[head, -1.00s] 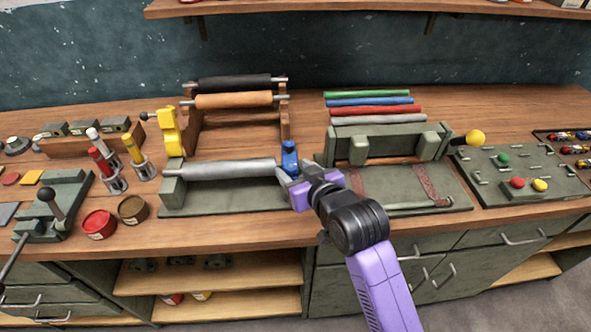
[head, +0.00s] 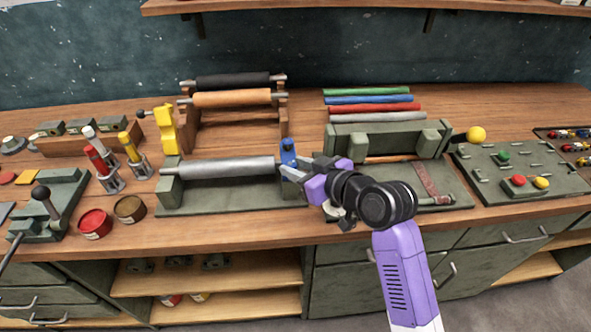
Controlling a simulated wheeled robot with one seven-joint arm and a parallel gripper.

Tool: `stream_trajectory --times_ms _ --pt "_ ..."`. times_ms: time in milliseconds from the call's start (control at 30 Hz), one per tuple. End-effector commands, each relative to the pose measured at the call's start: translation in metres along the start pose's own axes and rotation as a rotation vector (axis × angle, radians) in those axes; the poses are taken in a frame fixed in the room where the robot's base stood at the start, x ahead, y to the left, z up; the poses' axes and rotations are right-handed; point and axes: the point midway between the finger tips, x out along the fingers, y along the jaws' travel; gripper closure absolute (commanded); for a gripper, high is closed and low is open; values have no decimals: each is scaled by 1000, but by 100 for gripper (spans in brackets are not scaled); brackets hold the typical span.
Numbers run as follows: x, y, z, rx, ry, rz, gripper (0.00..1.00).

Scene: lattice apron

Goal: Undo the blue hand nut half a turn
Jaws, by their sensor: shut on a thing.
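The blue hand nut (head: 288,151) stands at the right end of the grey roller (head: 225,168), which lies on a green base plate (head: 220,203). My gripper (head: 289,171) reaches in from the right, with its fingers at the lower part of the nut. It is shut on the blue hand nut. The fingers and my purple wrist hide part of the nut and the holder at that end of the roller. The upper part of the nut shows above the fingers.
A yellow clamp (head: 165,130) stands behind the roller's left end. A rack with an orange roller (head: 233,98) and a black roller (head: 233,80) is behind. A green fixture (head: 388,138) stands to the right. Red and brown tins (head: 95,223) sit front left.

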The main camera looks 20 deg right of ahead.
Motion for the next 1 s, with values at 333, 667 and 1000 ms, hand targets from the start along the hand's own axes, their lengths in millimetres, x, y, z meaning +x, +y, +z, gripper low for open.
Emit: stream_trajectory --times_ms 333,667,1000 --pt "0 1 1 -9 -2 -20 100" --pt "0 0 1 -9 0 -20 47" --pt "-16 1 1 -8 2 -19 47"
